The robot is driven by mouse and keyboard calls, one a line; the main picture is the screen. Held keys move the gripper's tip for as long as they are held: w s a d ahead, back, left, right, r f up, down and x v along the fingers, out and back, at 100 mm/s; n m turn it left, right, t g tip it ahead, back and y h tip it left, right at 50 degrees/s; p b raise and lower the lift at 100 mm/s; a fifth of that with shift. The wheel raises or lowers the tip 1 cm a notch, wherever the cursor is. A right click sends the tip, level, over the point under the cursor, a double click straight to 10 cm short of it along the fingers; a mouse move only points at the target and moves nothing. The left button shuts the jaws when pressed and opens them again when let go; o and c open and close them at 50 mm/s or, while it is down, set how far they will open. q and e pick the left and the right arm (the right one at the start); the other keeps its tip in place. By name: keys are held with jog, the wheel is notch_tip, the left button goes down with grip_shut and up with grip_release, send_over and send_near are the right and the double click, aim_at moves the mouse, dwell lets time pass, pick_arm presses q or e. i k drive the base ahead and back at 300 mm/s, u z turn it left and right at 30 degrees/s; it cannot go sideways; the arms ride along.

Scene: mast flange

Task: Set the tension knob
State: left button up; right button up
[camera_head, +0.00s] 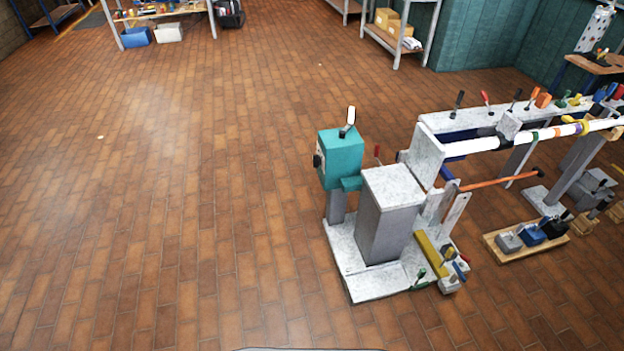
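A machine stands on the tiled floor right of centre, with a teal box (341,157) on a grey post. A dark round knob (317,161) sits on the left face of the teal box. It is small, and its setting cannot be read. A white-tipped lever (348,122) rises from the top of the box. Neither of my grippers is in view.
A grey block (391,211) stands on the machine's pale base (376,283). A long white bar (482,145) runs right. A wooden tray (500,247) with several pedals lies at the right. Shelves (402,41) stand at the back. The left floor is clear.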

aim_at(317, 161)
jog(key=u, duration=0.55)
jog(key=i, duration=0.7)
jog(key=u, duration=0.4)
jog(key=i, duration=1.1)
jog(key=z, duration=1.2)
jog(key=i, duration=0.85)
jog(key=z, duration=0.95)
